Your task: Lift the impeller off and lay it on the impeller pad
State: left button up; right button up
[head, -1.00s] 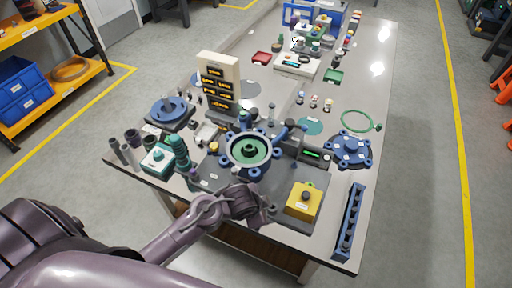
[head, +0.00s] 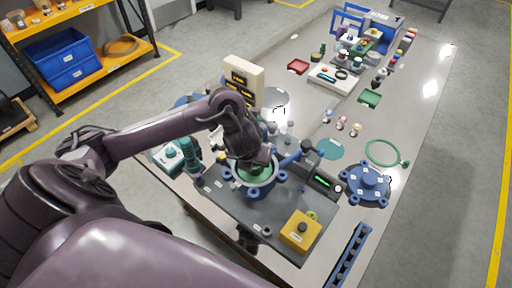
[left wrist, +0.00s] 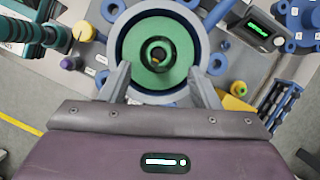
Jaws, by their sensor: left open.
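The impeller is a green disc with a dark central hub, seated inside the round blue-grey pump housing; it shows fully in the left wrist view (left wrist: 178,46) and partly in the head view (head: 250,176). The housing's rim (left wrist: 117,40) surrounds it. My left gripper (left wrist: 157,82) is open, its two fingers spread on either side of the near rim and nothing between them. In the head view my left gripper (head: 258,160) points down over the housing and hides part of the impeller. A flat teal round pad (head: 330,149) lies bare on the table; its label is unreadable. My right gripper is not in view.
A blue cover with lugs (head: 367,182) and a green ring (head: 384,153) lie to the right. A yellow button box (head: 300,231) and a blue rack (head: 349,255) are in front. A beige panel tower (head: 243,79) stands behind my left arm.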

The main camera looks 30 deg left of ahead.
pick_arm(q)
jog(key=x, duration=0.2)
jog(key=shift+a+f, duration=0.1)
jog(key=shift+f, duration=0.2)
jog(key=shift+x, duration=1.2)
jog(key=shift+w+f, duration=0.2)
jog(key=shift+f, duration=0.1)
jog(key=shift+c, duration=1.2)
jog(key=shift+r, duration=0.1)
grip_shut()
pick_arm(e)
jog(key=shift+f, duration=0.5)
